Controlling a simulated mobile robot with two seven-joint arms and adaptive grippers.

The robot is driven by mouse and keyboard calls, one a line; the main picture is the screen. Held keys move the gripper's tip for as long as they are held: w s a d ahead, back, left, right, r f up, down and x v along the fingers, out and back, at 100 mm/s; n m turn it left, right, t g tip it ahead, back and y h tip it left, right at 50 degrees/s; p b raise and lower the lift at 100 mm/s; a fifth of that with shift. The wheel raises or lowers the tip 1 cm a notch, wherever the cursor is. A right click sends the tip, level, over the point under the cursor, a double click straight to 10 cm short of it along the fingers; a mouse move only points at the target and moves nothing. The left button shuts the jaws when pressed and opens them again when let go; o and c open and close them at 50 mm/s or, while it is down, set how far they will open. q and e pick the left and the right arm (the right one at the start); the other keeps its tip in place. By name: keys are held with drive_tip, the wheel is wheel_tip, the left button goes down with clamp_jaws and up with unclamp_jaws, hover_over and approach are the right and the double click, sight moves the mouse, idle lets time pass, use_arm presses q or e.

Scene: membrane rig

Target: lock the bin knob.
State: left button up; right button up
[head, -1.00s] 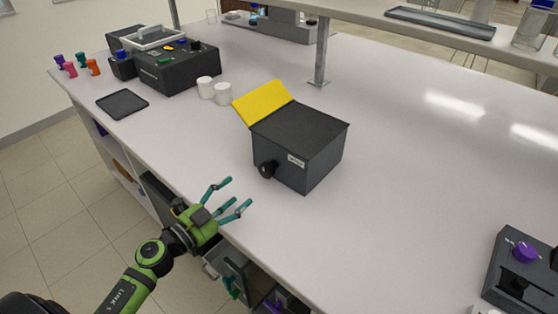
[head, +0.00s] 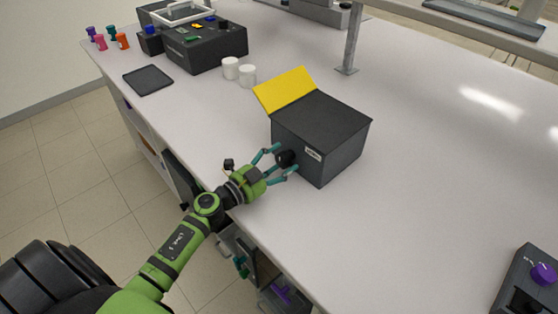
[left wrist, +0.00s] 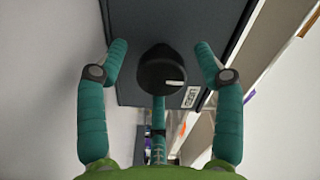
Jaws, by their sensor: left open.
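The bin is a dark grey box (head: 335,118) on the white bench, with a yellow panel (head: 285,91) tilted up at its back left. Its black round knob (head: 286,158) is on the front face, beside a small white label. In the left wrist view the knob (left wrist: 164,70) shows a pale pointer mark on its right side. My left gripper (head: 282,161) is open, with its teal fingers spread around the knob. In the left wrist view gaps show between the side fingers and the knob; I cannot tell whether the lower finger touches it. My right gripper is not in view.
A black device (head: 193,45), two white cups and a dark flat tray (head: 148,79) stand at the back left. A shelf post (head: 350,45) rises behind the bin. A device with a purple knob (head: 543,272) is at the lower right. The bench right of the bin is clear.

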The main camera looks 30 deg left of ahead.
use_arm(q)
drive_tip(key=c, duration=1.1)
drive_tip(key=shift+c, duration=0.3)
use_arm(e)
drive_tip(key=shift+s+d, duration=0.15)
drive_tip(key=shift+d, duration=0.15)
